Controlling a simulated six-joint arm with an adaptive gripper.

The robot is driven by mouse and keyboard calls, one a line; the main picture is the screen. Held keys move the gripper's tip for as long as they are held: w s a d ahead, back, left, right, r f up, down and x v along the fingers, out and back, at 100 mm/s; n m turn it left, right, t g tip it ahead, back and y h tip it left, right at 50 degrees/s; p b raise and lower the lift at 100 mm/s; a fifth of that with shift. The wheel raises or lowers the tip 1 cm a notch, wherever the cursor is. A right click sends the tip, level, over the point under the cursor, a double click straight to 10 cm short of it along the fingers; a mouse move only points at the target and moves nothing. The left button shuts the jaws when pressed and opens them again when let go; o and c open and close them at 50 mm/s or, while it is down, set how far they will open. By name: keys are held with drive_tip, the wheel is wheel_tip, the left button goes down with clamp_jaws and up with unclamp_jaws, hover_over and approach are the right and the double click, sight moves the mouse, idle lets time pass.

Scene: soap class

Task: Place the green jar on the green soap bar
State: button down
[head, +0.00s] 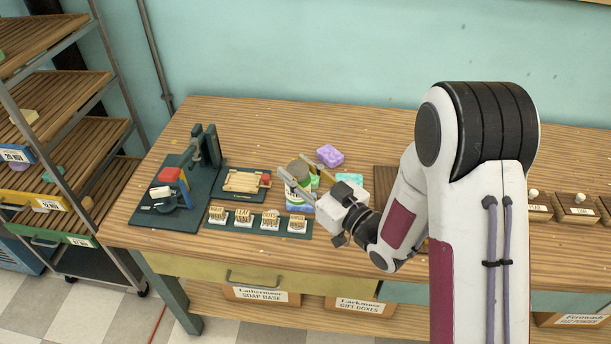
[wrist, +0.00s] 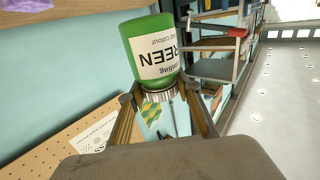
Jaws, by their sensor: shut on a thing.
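The green jar (wrist: 150,50) shows in the wrist view, with a white label reading "GREEN" that appears upside down there. My gripper (wrist: 168,95) is shut on its metal lid end. In the head view my gripper (head: 298,170) is over the middle of the bench, and the jar is hard to make out among the fingers and a labelled container. A teal-green soap bar (head: 350,178) lies on the bench just right of my gripper, partly hidden by it. A small green patch (head: 314,181) shows between the fingers; I cannot tell what it belongs to.
A purple soap bar (head: 330,155) lies behind. A labelled container (head: 300,199) stands at my gripper. Several small stamped blocks (head: 243,217) line a dark strip to the left, near a wooden mold (head: 246,181) and a green press (head: 196,150). Bare bench lies behind the purple bar.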

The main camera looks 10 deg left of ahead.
drive_tip(key=w+a+r+m+t+h, duration=0.2)
drive_tip(key=w+a+m+t+h, duration=0.15)
drive_tip(key=w, duration=0.45)
drive_tip(key=w+d+m+t+h, duration=0.1)
drive_tip(key=w+d+m+h, duration=0.1)
drive_tip(key=w, duration=0.5)
drive_tip(key=shift+d+r+h, duration=0.2)
drive_tip(key=shift+d+h, duration=0.45)
drive_tip(key=shift+h, duration=0.4)
drive_tip(key=shift+t, duration=0.25)
wheel_tip(320, 180, down, 6)
drive_tip(key=shift+f, duration=0.15)
drive_tip(key=shift+f, duration=1.85)
drive_tip(key=shift+f, duration=0.15)
drive_tip(key=c, duration=1.4)
unclamp_jaws()
drive_tip(key=shift+c, duration=0.2)
